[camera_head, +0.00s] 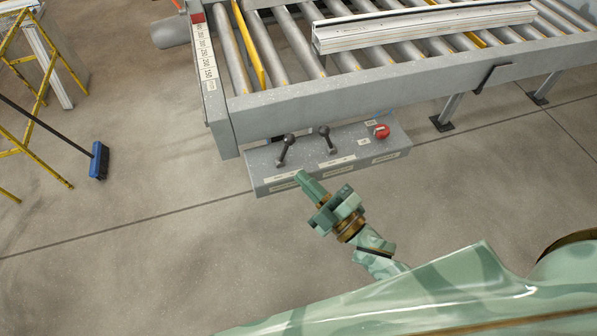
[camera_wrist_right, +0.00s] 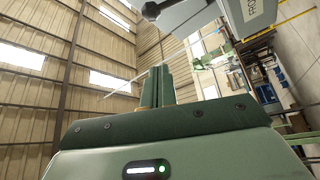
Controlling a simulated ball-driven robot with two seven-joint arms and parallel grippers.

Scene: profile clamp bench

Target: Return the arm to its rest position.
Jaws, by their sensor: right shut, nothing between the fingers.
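My right gripper (camera_head: 301,176) is shut and empty in the head view. Its tip is at the front face of a grey control box (camera_head: 354,160), below the left lever; I cannot tell whether it touches the box. The right wrist view shows its closed fingers (camera_wrist_right: 157,88) pointing up, with nothing between them. The box carries a left black lever (camera_head: 286,148), a right black lever (camera_head: 327,137) and a red rotary knob (camera_head: 381,131). In the wrist view, a black lever knob (camera_wrist_right: 151,10) shows close above the fingers. My left gripper is in neither view.
A roller bench (camera_head: 400,85) stands behind the box, with a light metal profile (camera_head: 430,27) lying on its rollers. A yellow ladder frame (camera_head: 45,80) and a blue broom (camera_head: 98,160) are at the left. The floor left of the box is clear.

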